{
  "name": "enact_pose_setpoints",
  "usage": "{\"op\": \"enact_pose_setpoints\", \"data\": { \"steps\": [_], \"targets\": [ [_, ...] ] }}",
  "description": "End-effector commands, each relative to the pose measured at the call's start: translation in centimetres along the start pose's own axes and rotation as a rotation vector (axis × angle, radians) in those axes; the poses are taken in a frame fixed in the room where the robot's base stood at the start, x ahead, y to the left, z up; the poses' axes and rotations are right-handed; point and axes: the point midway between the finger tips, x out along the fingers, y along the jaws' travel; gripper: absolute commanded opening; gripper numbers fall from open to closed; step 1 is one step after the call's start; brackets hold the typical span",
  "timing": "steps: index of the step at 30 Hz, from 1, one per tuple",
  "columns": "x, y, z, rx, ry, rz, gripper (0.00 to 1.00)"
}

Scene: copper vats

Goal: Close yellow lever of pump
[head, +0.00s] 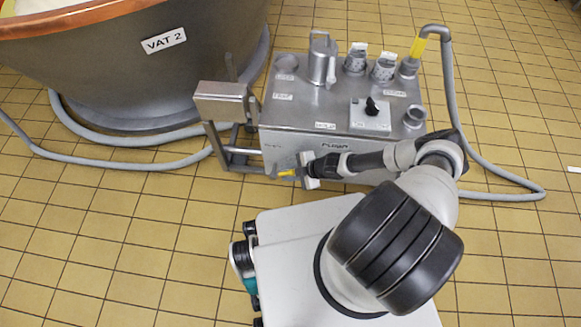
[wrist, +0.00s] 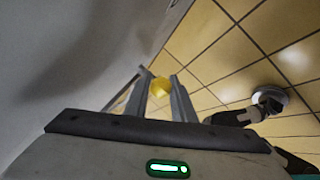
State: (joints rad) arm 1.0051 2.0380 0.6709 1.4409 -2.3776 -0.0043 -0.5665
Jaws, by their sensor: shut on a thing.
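The pump (head: 345,110) is a grey metal box on the tiled floor, with fittings and a black knob on its top. The yellow lever (head: 287,173) shows as a small yellow piece low on the pump's near face. My gripper (head: 299,171) is at that near face, reaching in from the right. In the wrist view the yellow lever (wrist: 159,87) lies between the tips of my two fingers (wrist: 160,90), and they are shut on it. The pump's grey wall fills the left of the wrist view. The lever's base is hidden, so its exact angle is unclear.
A copper-rimmed vat (head: 140,60) marked VAT 2 stands at the back left. A grey hose (head: 110,160) runs on the floor before it. Another hose (head: 450,90) loops down the pump's right side. The tiled floor (head: 100,250) at the front left is clear.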

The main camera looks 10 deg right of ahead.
Motion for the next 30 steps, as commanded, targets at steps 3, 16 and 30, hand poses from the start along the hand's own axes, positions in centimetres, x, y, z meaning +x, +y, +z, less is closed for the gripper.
{"op": "enact_pose_setpoints", "data": {
  "steps": [3, 16, 30],
  "targets": [
    [0.08, -0.45, -0.11, 0.005, 0.011, 0.009, 0.0],
    [0.13, -0.7, -0.29, 0.006, 0.022, 0.015, 0.0],
    [0.05, -0.64, -0.33, 0.006, 0.023, 0.015, 0.32]
  ]
}}
